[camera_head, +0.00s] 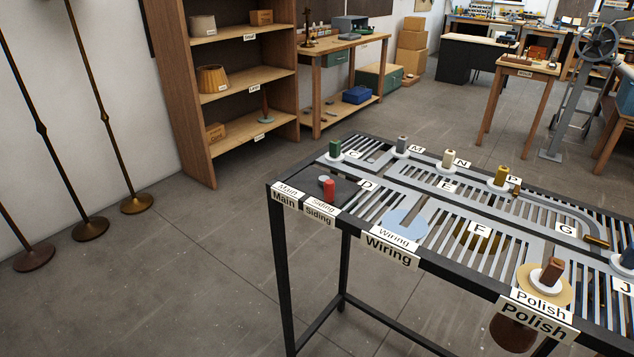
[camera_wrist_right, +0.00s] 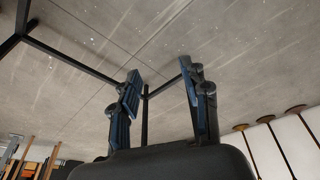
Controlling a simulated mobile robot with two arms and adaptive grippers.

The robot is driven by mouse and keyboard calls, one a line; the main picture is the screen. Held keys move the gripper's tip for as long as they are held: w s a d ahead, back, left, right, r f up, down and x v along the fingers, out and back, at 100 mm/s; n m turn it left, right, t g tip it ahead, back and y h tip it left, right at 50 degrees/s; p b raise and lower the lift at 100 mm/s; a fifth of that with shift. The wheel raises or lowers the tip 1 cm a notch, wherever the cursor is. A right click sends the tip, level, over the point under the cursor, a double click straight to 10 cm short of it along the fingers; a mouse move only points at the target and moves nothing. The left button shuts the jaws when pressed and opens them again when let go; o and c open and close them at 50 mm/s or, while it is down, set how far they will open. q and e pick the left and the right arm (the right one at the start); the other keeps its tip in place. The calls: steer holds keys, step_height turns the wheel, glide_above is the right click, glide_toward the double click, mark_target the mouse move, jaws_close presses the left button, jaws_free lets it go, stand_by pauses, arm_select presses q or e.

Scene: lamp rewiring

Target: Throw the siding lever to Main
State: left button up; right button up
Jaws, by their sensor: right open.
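The siding lever (camera_head: 329,190) is a short red handle on a dark plate (camera_head: 345,180) at the left end of the slatted track table. It stands closer to the Siding label (camera_head: 319,216) than to the Main label (camera_head: 284,200). My right gripper (camera_wrist_right: 161,74) shows only in the right wrist view. Its two dark blue-padded fingers are apart, with nothing between them; floor and table-frame bars lie behind. The lever is not in the wrist view. My left gripper is in neither view.
The black-framed table (camera_head: 280,258) carries several coloured pegs on white discs, a pale blue Wiring disc (camera_head: 404,222) and a tan Polish disc (camera_head: 533,290). Lamp stands (camera_head: 90,228) line the left wall. A wooden shelf (camera_head: 242,91) stands behind. The floor left of the table is clear.

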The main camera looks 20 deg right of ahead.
steer(key=w+r+m+t+h, duration=0.1)
steer(key=w+r+t, duration=0.1)
steer(key=w+r, duration=0.6)
steer(key=w+r+t, duration=0.3)
steer(key=w+r, duration=0.1)
steer(key=r, duration=0.7)
steer(key=m+t+h, duration=0.1)
steer(key=m+t, duration=0.1)
steer(key=t, duration=0.8)
glide_toward(330, 187)
steer(key=w+p, duration=0.1)
steer(key=w, duration=0.2)
steer(key=w+d+p, duration=0.1)
steer(key=w, duration=0.3)
steer(key=w+p, duration=0.1)
steer(key=w, duration=0.3)
steer(key=shift+w+d+r+p, duration=0.15)
steer(key=shift+d+p, duration=0.05)
steer(key=shift+p, duration=0.1)
steer(key=shift+c, duration=0.4)
jaws_close()
